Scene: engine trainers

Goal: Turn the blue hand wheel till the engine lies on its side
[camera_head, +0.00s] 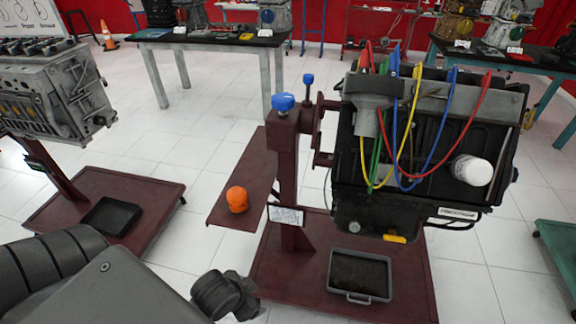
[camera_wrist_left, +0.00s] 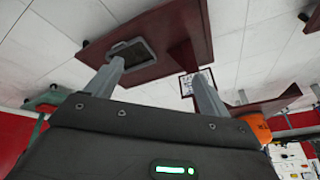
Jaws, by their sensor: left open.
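The black engine (camera_head: 430,135) hangs on a dark red stand at the right of the head view, with colored hoses over its top and a white canister (camera_head: 472,170) on its side. Two blue handles sit at the stand's top: a wider round one (camera_head: 283,102) on the post and a smaller one (camera_head: 308,80) behind it. I cannot tell for certain which is the hand wheel. My left gripper (camera_wrist_left: 158,70) is open and empty in its wrist view, its fingers apart. In the head view my left arm is low, well below the blue handles; its fingers are not clear. My right gripper is not visible.
The stand's base (camera_head: 285,262) carries a grey tray (camera_head: 360,276). A side shelf (camera_head: 250,170) holds an orange object (camera_head: 237,199). Another engine (camera_head: 50,95) stands at the left. Tables (camera_head: 215,38) are at the back. White floor is free between the stands.

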